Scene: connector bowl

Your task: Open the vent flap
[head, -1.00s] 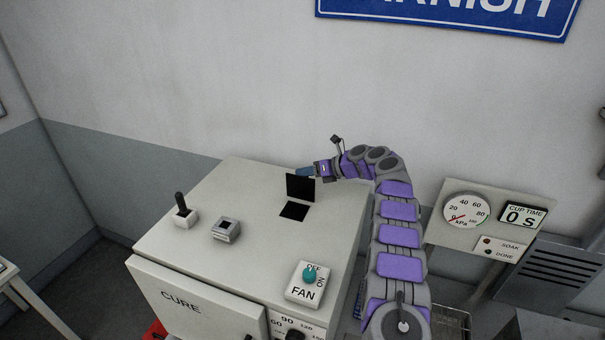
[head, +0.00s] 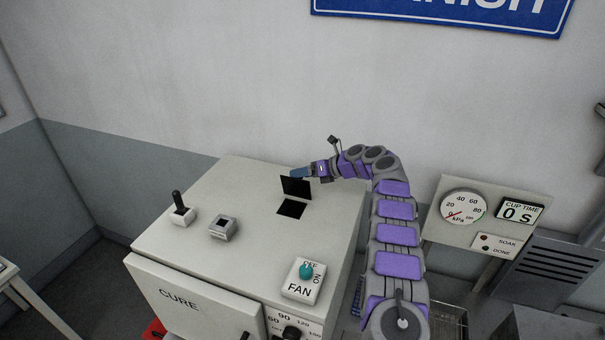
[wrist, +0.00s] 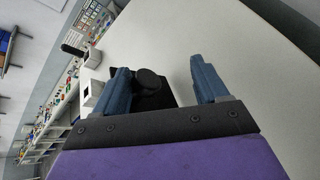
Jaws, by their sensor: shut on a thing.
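The black vent flap (head: 296,187) stands raised at the back of the cure box's top, tilted up from its hinge edge. The dark square vent opening (head: 291,208) shows in front of it. My gripper (head: 300,174) is at the flap's upper edge, with its blue fingers behind and over it. In the wrist view, the black flap (wrist: 160,100) and a round dark knob (wrist: 149,80) lie between the fingers of my gripper (wrist: 162,84), close to the left finger. The exact contact is partly hidden.
The cure box (head: 245,240) carries a black toggle lever (head: 179,203), a small grey block (head: 223,227) and a fan switch (head: 304,278). The gauge panel (head: 480,220) stands to the right. The wall (head: 240,80) is close behind the box.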

